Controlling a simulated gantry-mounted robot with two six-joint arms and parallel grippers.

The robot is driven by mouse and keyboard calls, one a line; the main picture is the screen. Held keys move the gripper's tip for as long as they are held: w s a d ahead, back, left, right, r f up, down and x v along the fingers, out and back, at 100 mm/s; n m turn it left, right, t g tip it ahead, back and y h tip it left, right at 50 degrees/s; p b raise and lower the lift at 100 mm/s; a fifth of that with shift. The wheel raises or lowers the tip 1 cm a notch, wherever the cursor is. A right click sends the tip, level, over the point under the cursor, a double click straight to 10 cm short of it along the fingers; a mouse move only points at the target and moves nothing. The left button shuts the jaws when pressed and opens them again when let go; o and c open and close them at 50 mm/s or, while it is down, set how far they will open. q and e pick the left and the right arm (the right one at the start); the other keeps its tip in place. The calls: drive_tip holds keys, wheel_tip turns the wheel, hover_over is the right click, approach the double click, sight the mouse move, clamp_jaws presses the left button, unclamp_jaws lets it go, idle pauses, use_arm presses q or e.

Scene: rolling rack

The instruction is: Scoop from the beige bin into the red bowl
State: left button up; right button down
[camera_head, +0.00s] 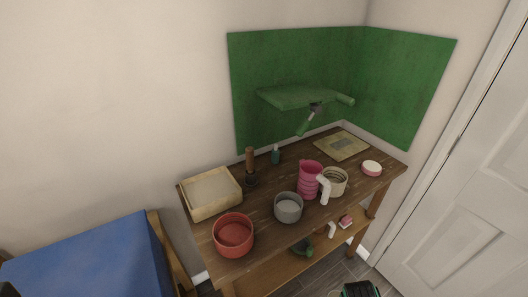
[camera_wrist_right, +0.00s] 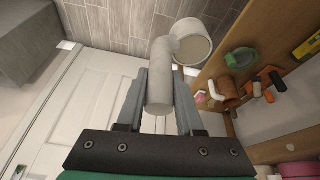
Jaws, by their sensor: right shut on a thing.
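The beige bin (camera_head: 239,203) is a shallow square box at the left end of the wooden table, with a pale flat fill inside. The red bowl (camera_head: 233,249) stands in front of it at the table's near left corner. My right gripper (camera_wrist_right: 160,78) is shut on the thick white handle of a scoop (camera_wrist_right: 161,58). The scoop's round cup (camera_wrist_right: 208,28) points away from the gripper, above the floor beside the table; its inside looks beige, and I cannot tell whether it holds anything. In the head view only a green and black part of my right arm shows at the bottom edge.
On the table (camera_head: 262,230) stand a grey bowl (camera_head: 288,216), a pink ribbed jug (camera_head: 309,178), a cream round container (camera_head: 338,182), a brown mill (camera_head: 250,168) and a small pink-rimmed dish (camera_head: 371,168). Smaller items lie on the lower shelf. A white door is at right.

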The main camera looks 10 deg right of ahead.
use_arm(q)
wheel_tip(320, 180, up, 20)
drive_tip(key=w+p, duration=0.1)
drive_tip(key=p, duration=1.7)
use_arm(e)
wheel_tip(320, 180, up, 20)
drive_tip(key=w, duration=0.1)
drive_tip(key=shift+w, duration=0.3)
